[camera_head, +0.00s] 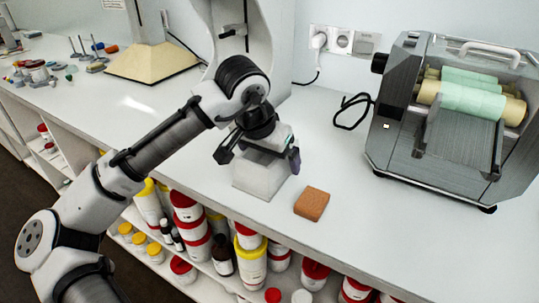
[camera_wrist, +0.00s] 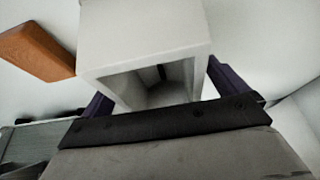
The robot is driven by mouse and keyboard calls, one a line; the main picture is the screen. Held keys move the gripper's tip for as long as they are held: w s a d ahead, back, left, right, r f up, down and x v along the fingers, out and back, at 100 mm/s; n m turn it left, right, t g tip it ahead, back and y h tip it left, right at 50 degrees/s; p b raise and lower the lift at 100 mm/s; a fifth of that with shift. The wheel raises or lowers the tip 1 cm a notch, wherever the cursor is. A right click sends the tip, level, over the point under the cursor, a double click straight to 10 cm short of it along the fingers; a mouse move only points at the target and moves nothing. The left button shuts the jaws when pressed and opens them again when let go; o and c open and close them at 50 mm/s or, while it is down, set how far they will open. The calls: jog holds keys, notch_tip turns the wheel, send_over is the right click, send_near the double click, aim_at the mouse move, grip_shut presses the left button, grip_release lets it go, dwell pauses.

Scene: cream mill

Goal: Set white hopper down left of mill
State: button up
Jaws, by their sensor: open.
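The white hopper (camera_head: 262,174) is a pale box-like piece on the counter, left of the mill. In the wrist view the hopper (camera_wrist: 140,35) shows a square opening facing my gripper. The mill (camera_head: 455,120) is a grey metal machine with pale green and yellow rollers at the right of the counter. My gripper (camera_head: 262,155) is open, with one finger on each side of the hopper. In the wrist view its dark fingers (camera_wrist: 158,88) flank the hopper; whether they touch it I cannot tell. The hopper's underside is hidden.
An orange-brown block (camera_head: 312,204) lies right of the hopper near the counter's front edge. A black cable (camera_head: 352,112) lies beside the mill. A large white machine (camera_head: 262,50) stands behind my gripper. Jars (camera_head: 250,255) fill the shelves below. Counter between block and mill is clear.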

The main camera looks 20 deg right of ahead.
jog(key=shift+r, duration=0.15)
jog(key=v, duration=1.2)
